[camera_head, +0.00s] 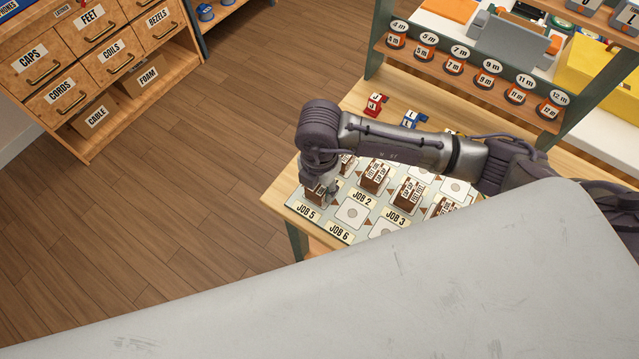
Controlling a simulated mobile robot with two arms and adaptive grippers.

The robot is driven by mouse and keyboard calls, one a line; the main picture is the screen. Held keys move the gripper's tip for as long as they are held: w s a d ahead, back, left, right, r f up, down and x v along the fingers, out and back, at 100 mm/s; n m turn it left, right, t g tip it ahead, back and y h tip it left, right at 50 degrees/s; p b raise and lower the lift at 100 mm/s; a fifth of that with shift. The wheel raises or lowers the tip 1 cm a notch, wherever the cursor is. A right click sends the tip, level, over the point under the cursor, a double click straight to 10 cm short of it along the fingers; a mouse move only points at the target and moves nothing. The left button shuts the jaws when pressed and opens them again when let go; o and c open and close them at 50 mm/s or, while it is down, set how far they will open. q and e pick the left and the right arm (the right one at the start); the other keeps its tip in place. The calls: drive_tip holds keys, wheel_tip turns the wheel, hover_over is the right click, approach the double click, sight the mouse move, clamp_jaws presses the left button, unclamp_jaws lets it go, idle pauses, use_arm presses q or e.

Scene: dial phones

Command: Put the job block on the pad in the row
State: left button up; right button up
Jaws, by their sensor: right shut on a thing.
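My right arm comes in from the right, and its gripper (322,184) points down at the left corner of the row board (331,228). It is shut on a brown job block (316,197), which is partly hidden by the fingers. The block is at the place behind the JOB 5 label; I cannot tell whether it touches the board. Other brown blocks with white labels stand on the board, one behind JOB 2 (375,179) and one behind JOB 3 (409,196). A bare white pad (352,213) lies behind the JOB 6 label. My left gripper is not in view.
Small red (375,104) and blue (414,119) pieces lie on the wooden bench behind my arm. A shelf (470,78) with a row of numbered reels stands behind them. A labelled drawer cabinet (100,60) is at the upper left. The floor between is clear.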

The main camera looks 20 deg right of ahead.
drive_tip(key=shift+f, duration=0.15)
drive_tip(key=o, duration=1.2)
drive_tip(key=shift+c, duration=0.2)
drive_tip(key=shift+r, duration=0.7)
wheel_tip(320, 180, up, 11)
drive_tip(key=b, duration=0.1)
drive_tip(key=shift+b, duration=0.35)
drive_tip(key=shift+s+f, duration=0.1)
